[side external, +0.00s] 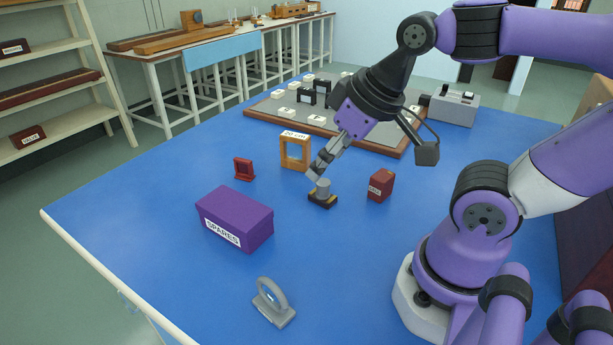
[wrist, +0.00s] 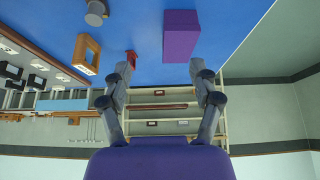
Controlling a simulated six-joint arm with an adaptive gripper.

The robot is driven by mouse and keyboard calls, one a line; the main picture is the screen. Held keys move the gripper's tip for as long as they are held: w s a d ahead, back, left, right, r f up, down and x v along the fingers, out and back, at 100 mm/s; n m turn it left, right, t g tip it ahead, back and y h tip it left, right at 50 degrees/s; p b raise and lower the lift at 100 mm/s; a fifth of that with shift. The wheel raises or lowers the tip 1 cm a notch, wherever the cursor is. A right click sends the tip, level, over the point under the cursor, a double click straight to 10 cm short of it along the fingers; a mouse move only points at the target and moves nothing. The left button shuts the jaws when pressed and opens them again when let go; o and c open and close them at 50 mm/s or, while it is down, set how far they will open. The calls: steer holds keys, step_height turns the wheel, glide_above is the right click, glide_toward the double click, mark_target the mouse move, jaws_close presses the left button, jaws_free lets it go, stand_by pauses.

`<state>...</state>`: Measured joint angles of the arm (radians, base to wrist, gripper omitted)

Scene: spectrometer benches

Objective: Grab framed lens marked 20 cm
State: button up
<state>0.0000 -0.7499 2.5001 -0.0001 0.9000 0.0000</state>
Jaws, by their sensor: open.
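The framed lens marked 20 cm (side external: 295,137) is an upright orange-brown wooden frame with a square opening and a white label on top. It stands on the blue table near the dark board's front edge. In the wrist view the frame (wrist: 79,48) is at upper left, outside the fingers. My gripper (side external: 315,173) is just right of the frame in the side view, pointing down and left. Its fingers (wrist: 160,68) are spread with nothing between them, apart from the frame. Whether they touch the grey cylinder below cannot be told.
A grey cylinder on a dark base (side external: 323,192) is close below my gripper. A small red frame (side external: 243,169), a purple SPARES box (side external: 236,215), a dark red block (side external: 380,185) and a grey ring stand (side external: 272,302) surround it.

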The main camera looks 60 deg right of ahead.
steer(key=n+g, duration=0.1)
glide_toward(296, 135)
steer(key=shift+w+d+f+y, duration=0.1)
steer(key=shift+w+f+y, duration=0.2)
steer(key=shift+w+f, duration=0.6)
steer(key=x, duration=0.4)
steer(key=shift+d+f, duration=0.1)
steer(key=shift+f, duration=0.2)
steer(key=x, duration=0.5)
steer(key=shift+s+f, duration=0.25)
steer(key=shift+f, duration=0.2)
jaws_close()
